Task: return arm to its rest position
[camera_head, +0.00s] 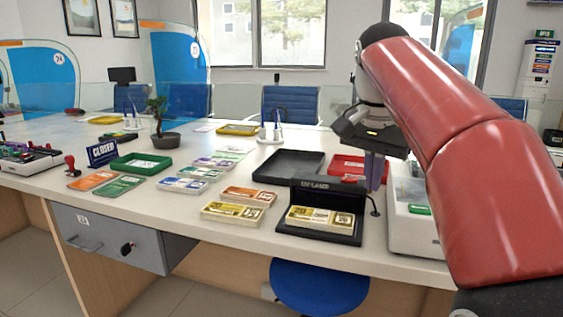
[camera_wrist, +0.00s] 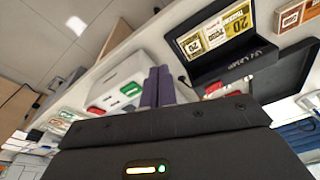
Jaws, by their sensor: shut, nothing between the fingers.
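My red arm (camera_head: 460,140) reaches in from the right in the head view. My gripper (camera_head: 375,172) points down above the right part of the counter, near the red tray and the black UV lamp stand. In the wrist view its two purple-grey fingers (camera_wrist: 158,84) are together with nothing between them. The counter (camera_head: 160,195) lies below the arm.
The UV lamp stand (camera_head: 320,228) holds a yellow note bundle (camera_head: 320,218). A white machine (camera_head: 408,215) stands right of the gripper. A black tray (camera_head: 288,166) and red tray (camera_head: 347,166) lie behind. Several note bundles, a plant (camera_head: 160,125) and a closed sign (camera_head: 101,152) are left.

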